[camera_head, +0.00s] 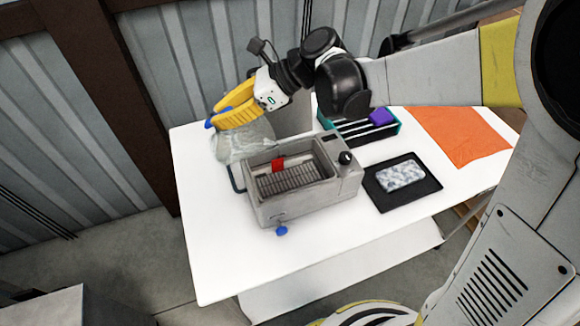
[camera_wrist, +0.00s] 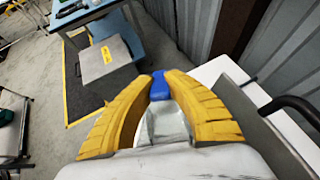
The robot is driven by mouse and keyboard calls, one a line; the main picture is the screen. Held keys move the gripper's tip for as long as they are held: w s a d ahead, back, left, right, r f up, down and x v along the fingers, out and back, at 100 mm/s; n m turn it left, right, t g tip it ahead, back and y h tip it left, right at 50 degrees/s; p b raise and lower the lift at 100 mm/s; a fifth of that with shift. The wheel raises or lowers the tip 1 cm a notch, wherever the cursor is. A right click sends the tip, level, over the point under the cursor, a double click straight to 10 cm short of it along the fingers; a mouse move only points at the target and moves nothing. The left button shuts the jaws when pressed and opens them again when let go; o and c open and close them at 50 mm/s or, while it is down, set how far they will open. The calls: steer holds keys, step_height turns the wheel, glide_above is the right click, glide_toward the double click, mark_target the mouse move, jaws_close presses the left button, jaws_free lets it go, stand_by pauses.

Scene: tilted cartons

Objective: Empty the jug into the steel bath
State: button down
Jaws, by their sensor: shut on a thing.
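The jug (camera_head: 248,141) is pale and see-through, at the back left corner of the steel bath. My gripper (camera_head: 222,117), with yellow fingers, is shut on the jug from above. The steel bath (camera_head: 304,203) is a grey open box with a slotted rack and a red item inside. I cannot tell the jug's exact tilt, its contents, or whether it touches the bath.
A teal-edged rack with a purple block (camera_head: 381,117) stands behind the bath. A black tray (camera_head: 420,193) with a speckled pack lies to its right, and an orange cloth (camera_head: 458,135) beyond. The table's front left is clear.

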mark_target(260, 121)
steer(key=shift+d+y+b, duration=0.4)
steer(key=shift+y+b, duration=0.1)
steer(key=shift+b, duration=0.05)
steer(key=shift+d+f+y+b, duration=0.75)
steer(key=shift+d+y+b, duration=0.05)
steer(key=shift+b, duration=0.95)
steer(key=shift+s+d+y+b, duration=0.15)
steer(key=shift+d+y+b, duration=0.25)
steer(key=shift+d+b, duration=0.4)
stand_by(0.5)
steer(key=shift+d+f+y+b, duration=0.2)
steer(key=shift+d+y+b, duration=0.5)
steer(key=shift+b, duration=0.5)
steer(key=shift+d+f+y+b, duration=0.2)
steer(key=shift+d+y+b, duration=0.5)
steer(key=shift+b, duration=0.45)
steer(key=shift+d+r+y+b, duration=0.2)
steer(key=shift+d+y+b, duration=0.2)
steer(key=shift+d+b, duration=0.25)
